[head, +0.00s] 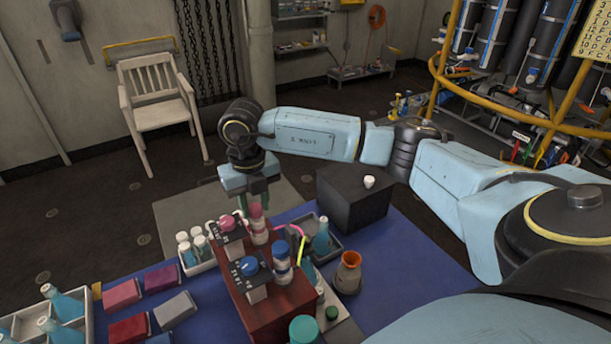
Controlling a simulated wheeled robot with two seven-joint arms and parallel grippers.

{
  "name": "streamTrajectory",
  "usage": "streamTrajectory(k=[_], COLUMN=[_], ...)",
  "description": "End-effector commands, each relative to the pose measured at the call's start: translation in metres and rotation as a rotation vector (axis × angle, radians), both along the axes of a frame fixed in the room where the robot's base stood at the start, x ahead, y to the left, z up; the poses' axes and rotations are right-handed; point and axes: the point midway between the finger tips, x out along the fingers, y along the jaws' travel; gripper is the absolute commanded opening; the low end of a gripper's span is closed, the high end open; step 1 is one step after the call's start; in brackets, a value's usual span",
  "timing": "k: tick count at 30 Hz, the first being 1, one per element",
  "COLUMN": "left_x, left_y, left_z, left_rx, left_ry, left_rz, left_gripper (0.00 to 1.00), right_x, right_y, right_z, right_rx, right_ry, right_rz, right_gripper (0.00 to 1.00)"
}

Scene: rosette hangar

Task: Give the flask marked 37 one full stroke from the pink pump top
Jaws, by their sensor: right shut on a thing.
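My right gripper (256,203) points straight down at the back end of the red-brown stand (285,316). Its green fingers come down at the pink pump top (256,211) and are shut on it. Under the pink top is a white and pink bottle body (259,232), upright on the stand. A flask with teal liquid (322,237) stands in a grey tray right of the stand. More teal flasks (64,305) stand in a white tray at the lower left. The flask numbers are too small to read. My left gripper is not in view.
Other tops on the stand are a crimson one (227,223) and blue ones (281,249). A black box (352,196) with a small white cup stands behind. Red and grey blocks (127,329) lie left. The blue mat's right side is clear.

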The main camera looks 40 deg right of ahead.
Motion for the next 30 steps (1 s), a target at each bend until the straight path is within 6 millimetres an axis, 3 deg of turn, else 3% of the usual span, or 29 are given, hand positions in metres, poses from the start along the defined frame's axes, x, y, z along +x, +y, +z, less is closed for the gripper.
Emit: streamTrajectory(k=[30], left_x=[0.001], left_y=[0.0], left_z=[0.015], left_rx=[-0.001], left_ry=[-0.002], left_rz=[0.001], left_gripper=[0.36], right_x=[0.0], right_y=[0.0], right_z=[0.022], right_rx=[0.001], right_ry=[-0.002], right_rz=[0.0], right_gripper=[0.15])
